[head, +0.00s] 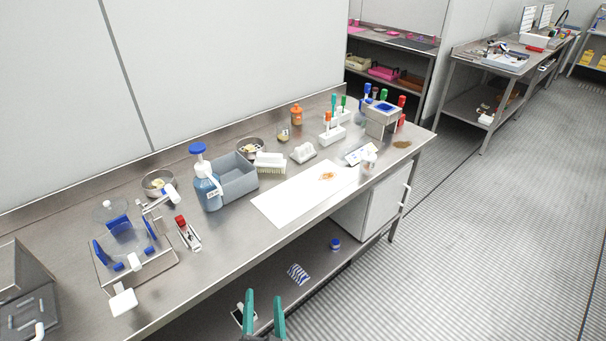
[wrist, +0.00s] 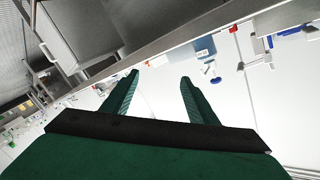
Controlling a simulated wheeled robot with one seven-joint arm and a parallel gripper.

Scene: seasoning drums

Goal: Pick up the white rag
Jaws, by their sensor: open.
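I cannot tell for sure which item is the white rag. A small white square piece (head: 123,302) lies at the bench's front left edge. A blue-and-white striped cloth (head: 298,273) lies on the lower shelf. A large flat white sheet (head: 285,201) lies mid-bench with an orange-brown spill (head: 327,176) on it. My gripper (head: 263,300) has two green fingers, apart and empty, in front of the bench near the lower shelf. In the wrist view the fingers (wrist: 158,76) also show spread with nothing between them.
The steel bench (head: 225,240) holds a blue pump bottle (head: 207,188), a grey bin (head: 237,175), a brush (head: 270,167), a balance-like device (head: 130,255) and bottle racks. A white cabinet (head: 375,210) stands underneath. The floor (head: 480,240) to the right is clear.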

